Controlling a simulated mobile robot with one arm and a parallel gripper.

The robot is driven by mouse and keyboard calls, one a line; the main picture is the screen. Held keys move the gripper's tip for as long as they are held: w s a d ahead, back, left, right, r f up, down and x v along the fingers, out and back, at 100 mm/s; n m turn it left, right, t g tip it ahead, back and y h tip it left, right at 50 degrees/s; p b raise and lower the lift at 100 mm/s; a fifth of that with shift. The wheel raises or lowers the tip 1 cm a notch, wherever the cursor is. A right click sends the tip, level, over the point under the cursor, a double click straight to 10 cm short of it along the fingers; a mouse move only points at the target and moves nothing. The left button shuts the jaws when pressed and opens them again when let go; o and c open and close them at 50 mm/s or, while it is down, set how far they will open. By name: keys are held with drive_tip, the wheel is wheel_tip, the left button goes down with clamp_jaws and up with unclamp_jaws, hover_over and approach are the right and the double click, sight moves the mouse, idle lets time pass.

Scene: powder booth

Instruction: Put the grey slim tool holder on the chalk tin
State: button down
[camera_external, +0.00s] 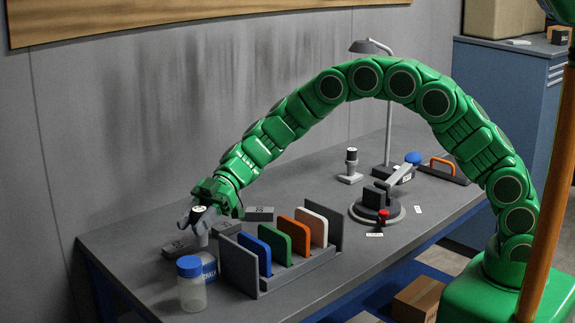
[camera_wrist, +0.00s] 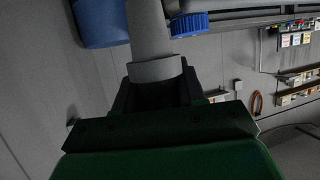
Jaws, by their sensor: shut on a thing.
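My gripper (camera_external: 207,196) is at the far left end of the bench, shut on the grey slim tool holder (camera_external: 199,225). The wrist view shows the holder as a pale grey shaft (camera_wrist: 148,28) with a wider collar close to the jaws. The blue chalk tin (camera_external: 209,266) stands below it, partly hidden behind a clear jar with a blue lid (camera_external: 190,267). The holder is close above the tin; I cannot tell whether they touch. A blue rounded body, likely the tin (camera_wrist: 100,22), and a ribbed blue lid (camera_wrist: 188,24) show beside the shaft.
A rack (camera_external: 240,267) with blue, green, orange and white plates stands right of the tin. Grey blocks (camera_external: 180,247) lie around the gripper. A round fixture (camera_external: 378,210), a lamp (camera_external: 388,110) and another upright holder (camera_external: 351,165) stand farther right. The front right bench is clear.

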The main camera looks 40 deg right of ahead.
drive_tip(key=shift+w+a+f, duration=0.15)
drive_tip(key=shift+f, duration=0.05)
drive_tip(key=shift+a+f, duration=0.1)
drive_tip(key=shift+f, duration=1.5)
drive_tip(key=shift+f, duration=0.1)
drive_tip(key=c, duration=0.7)
unclamp_jaws()
drive_tip(key=shift+o, duration=0.2)
drive_tip(key=v, duration=1.2)
